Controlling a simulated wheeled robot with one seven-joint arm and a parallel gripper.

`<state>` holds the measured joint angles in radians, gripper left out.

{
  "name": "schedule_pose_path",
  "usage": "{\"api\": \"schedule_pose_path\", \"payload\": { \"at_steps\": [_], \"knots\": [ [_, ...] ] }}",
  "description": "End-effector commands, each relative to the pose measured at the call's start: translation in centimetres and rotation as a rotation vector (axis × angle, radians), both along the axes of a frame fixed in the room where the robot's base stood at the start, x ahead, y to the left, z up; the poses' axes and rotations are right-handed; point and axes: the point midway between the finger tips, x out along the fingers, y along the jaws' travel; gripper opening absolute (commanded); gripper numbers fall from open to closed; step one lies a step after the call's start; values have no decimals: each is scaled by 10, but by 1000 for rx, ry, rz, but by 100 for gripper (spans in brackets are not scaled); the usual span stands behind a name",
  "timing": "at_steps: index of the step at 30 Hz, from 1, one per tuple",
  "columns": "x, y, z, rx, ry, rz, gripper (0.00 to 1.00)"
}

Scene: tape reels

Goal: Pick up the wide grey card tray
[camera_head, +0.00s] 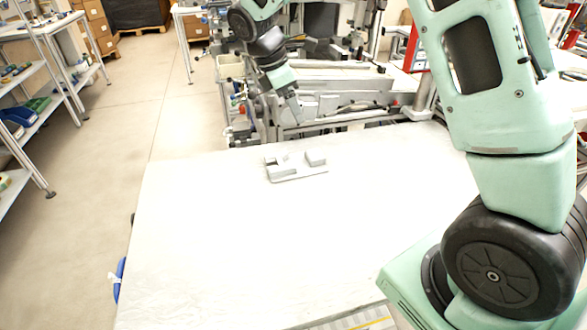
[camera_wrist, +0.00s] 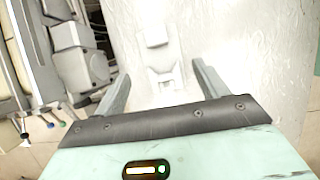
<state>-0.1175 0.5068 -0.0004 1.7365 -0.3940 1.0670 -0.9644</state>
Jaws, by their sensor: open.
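The wide grey card tray (camera_head: 292,172) lies flat near the far edge of the white table, with raised light-grey parts on it. In the head view, my gripper (camera_head: 296,108) hangs above and beyond the tray, over the table's far edge, apart from it. In the wrist view, the pale tray (camera_wrist: 156,58) shows ahead, between the lines of the two fingers. My gripper (camera_wrist: 158,80) is open there, with nothing between its fingers. The tray's outline is washed out against the white table in that view.
The white table (camera_head: 230,240) is otherwise bare around the tray. Grey machinery (camera_head: 330,105) stands close behind the table's far edge and also shows at the left of the wrist view (camera_wrist: 80,60). Shelves (camera_head: 35,110) stand at the far left across open floor.

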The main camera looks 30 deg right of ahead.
Motion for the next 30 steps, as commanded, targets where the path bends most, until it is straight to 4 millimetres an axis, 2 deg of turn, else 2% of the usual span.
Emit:
{"api": "schedule_pose_path", "payload": {
  "at_steps": [3,7,18,30],
  "knots": [
    [7,-15,-7,-23,17,18,73],
    [5,-22,-23,-25,20,20,73],
    [-3,-49,-93,-23,21,20,73],
    [-5,-60,-128,-23,20,19,73]
  ]
}}
